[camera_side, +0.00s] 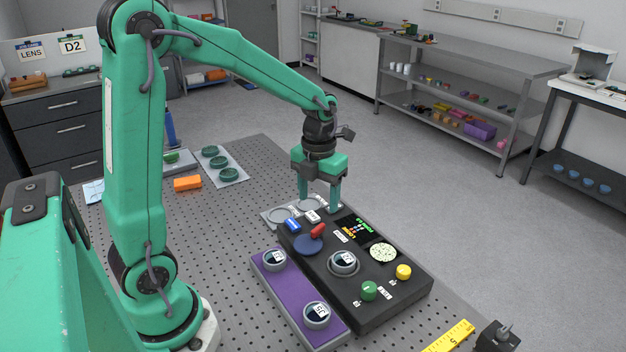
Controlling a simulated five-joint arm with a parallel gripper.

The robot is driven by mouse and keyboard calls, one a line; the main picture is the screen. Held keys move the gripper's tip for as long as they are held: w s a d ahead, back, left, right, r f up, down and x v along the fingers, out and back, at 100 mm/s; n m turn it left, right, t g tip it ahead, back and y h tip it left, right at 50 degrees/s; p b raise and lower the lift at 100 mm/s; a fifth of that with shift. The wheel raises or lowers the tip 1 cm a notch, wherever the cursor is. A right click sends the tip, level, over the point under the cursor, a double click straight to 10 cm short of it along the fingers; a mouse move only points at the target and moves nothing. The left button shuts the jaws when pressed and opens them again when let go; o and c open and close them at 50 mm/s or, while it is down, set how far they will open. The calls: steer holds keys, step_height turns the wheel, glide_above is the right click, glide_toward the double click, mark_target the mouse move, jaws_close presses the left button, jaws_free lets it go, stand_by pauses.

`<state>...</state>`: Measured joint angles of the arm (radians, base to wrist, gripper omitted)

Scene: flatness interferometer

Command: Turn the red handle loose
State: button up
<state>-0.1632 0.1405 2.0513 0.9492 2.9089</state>
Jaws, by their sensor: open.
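The red handle (317,230) is a small red piece on the top of the black instrument box (362,308), near its far left end, beside a dark blue disc (308,245). My gripper (319,207) points down just behind the handle, over the box's far edge and a grey plate. Its two green fingers are open and apart, with nothing seen between them. Whether a fingertip touches anything cannot be told from here.
The box also carries a blue block (292,225), a lit display (357,229), a green knob (369,291) and a yellow knob (404,271). A purple tray (291,299) with round holders lies along its left side. An orange block (187,183) lies further left. Perforated table is clear between.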

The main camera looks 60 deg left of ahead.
mark_target(317, 227)
steer(key=n, duration=0.4)
steer(key=shift+n, duration=0.3)
steer(key=n, duration=0.4)
steer(key=shift+a, duration=0.1)
steer(key=n, duration=0.8)
steer(key=shift+a, duration=0.1)
steer(key=shift+f, duration=0.1)
steer(key=shift+f, duration=3.85)
jaws_close()
